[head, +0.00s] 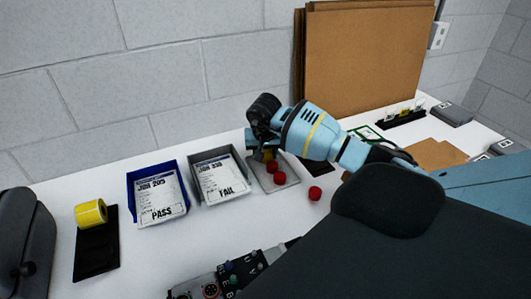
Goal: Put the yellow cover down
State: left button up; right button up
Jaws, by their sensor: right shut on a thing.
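The yellow cover (269,155) shows as a small patch of yellow under my right gripper (262,147). My right gripper is shut on it, low over the pale tray (290,181) right of the grey bin. Most of the cover is hidden by the gripper, and I cannot tell whether it touches the tray. Two red covers, one (272,166) just below the gripper and another (279,179) nearer me, are in the tray. A third red cover (315,193) lies on the table to the right. My left gripper is not in view.
A blue PASS bin (132,190) and a grey FAIL bin (240,162) stand left of the tray. A yellow roll (90,213) sits on a black holder (96,258) at the left. A device with connectors (222,279) lies in front. Cardboard (365,60) leans behind my right arm.

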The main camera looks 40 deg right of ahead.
jog(key=shift+f, duration=0.2)
jog(key=o, duration=0.9)
jog(key=shift+r, duration=0.2)
jog(key=shift+r, duration=0.25)
jog(key=v, duration=1.1)
jog(key=shift+s+a+r, duration=0.1)
jog(key=shift+s+r, duration=0.05)
jog(key=shift+r, duration=0.1)
